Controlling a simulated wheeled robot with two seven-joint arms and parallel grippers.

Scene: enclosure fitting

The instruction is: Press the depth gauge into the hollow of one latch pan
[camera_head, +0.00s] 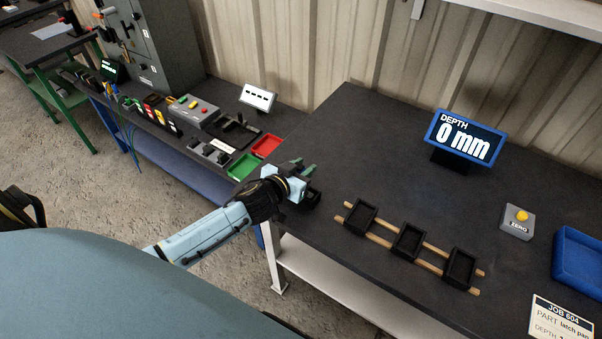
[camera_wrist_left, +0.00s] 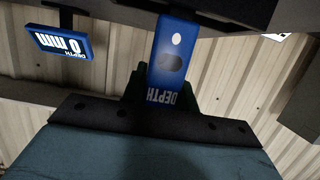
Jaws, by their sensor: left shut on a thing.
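Three black latch pans, left (camera_head: 360,217), middle (camera_head: 408,240) and right (camera_head: 460,268), lie in a slanting row on wooden rails, hollows up. My left gripper (camera_head: 304,170), with green fingers, is above the bench's left part, left of the pans and apart from them. In the left wrist view the blue depth gauge (camera_wrist_left: 172,50), lettered DEPTH, sits between the fingers of the shut gripper (camera_wrist_left: 166,82). I cannot make the gauge out clearly in the head view. My right gripper is not in view.
A depth display (camera_head: 465,137) reads 0 mm at the back; it also shows in the left wrist view (camera_wrist_left: 60,46). A ZERO button box (camera_head: 516,224), a blue tray (camera_head: 575,260) and a job card (camera_head: 562,318) are at right. Green (camera_head: 243,167) and red (camera_head: 266,146) trays stand left.

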